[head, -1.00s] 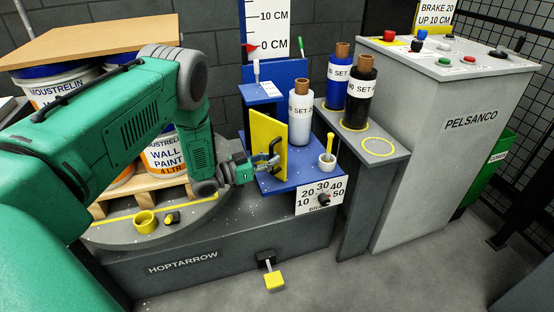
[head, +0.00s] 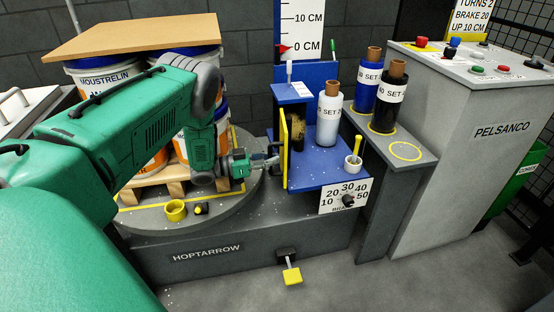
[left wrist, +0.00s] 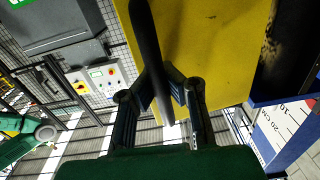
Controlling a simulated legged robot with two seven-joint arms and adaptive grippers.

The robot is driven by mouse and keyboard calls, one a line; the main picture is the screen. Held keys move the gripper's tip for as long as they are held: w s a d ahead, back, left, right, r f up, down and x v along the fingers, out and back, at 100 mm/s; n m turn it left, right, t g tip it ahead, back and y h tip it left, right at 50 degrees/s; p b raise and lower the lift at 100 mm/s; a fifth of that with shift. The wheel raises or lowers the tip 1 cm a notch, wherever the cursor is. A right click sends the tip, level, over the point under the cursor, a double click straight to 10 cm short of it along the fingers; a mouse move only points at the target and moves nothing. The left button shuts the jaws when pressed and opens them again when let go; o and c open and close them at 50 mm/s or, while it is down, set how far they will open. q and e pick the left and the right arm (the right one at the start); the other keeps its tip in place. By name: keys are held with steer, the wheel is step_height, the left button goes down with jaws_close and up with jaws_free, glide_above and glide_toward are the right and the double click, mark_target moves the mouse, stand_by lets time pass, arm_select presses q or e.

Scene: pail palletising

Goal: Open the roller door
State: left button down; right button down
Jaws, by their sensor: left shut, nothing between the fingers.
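The yellow roller door (head: 284,150) stands swung out, almost edge-on, at the left side of the blue roller carriage (head: 318,172) in the head view. Behind it a dark roller with a tan, rough surface (head: 291,134) shows in the opening. My left gripper (head: 274,161) is at the door's left face, shut with nothing held. In the left wrist view the yellow door (left wrist: 220,50) fills the upper middle. A black bar-like handle (left wrist: 150,45) crosses in front of it, beside the fingers (left wrist: 163,80). Whether they touch it is unclear. My right gripper is out of view.
Wrapped rolls (head: 328,118) stand on the carriage and the grey shelf (head: 412,140). Pails on a pallet (head: 148,186) stand at left on the turntable (head: 150,221). A grey control cabinet (head: 455,135) is at right.

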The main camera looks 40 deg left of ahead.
arm_select(q)
steer(key=shift+s+f, duration=0.2)
steer(key=shift+f, duration=0.05)
steer(key=c, duration=1.9)
jaws_free()
steer(key=o, duration=0.3)
steer(key=shift+o, duration=0.2)
steer(key=shift+r, duration=0.1)
steer(key=v, duration=1.2)
steer(key=shift+w, duration=0.1)
